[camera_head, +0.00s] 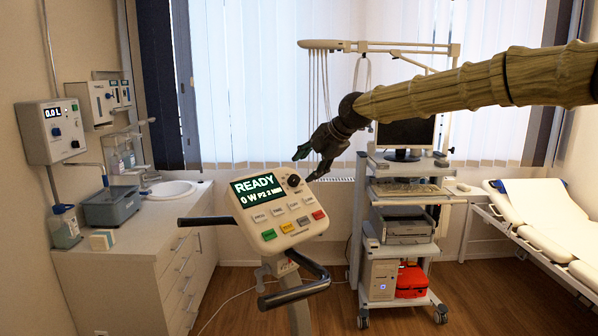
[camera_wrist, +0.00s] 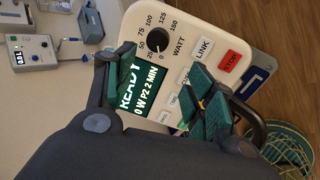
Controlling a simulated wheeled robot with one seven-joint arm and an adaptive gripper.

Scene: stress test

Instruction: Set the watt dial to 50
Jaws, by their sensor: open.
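The watt dial (camera_head: 293,181) is a small black knob at the top right of the cream console panel (camera_head: 285,213). In the wrist view the dial (camera_wrist: 158,41) sits above the screen, ringed by numbers from 0 to 150 and the word WATT. I cannot clearly make out its pointer. The green screen (camera_head: 258,190) reads READY and 0 W. My gripper (camera_head: 306,168) is open and empty, just above and right of the dial, apart from it. In the wrist view my green-padded fingers (camera_wrist: 152,68) spread either side of the screen, and the dial shows beyond them.
Panel buttons, including a red STOP button (camera_head: 318,215), lie below the dial. Black handlebars (camera_head: 295,290) stick out around the console. A wheeled equipment cart (camera_head: 405,255) stands behind to the right, a bed (camera_head: 550,225) at far right, and a sink counter (camera_head: 150,235) at left.

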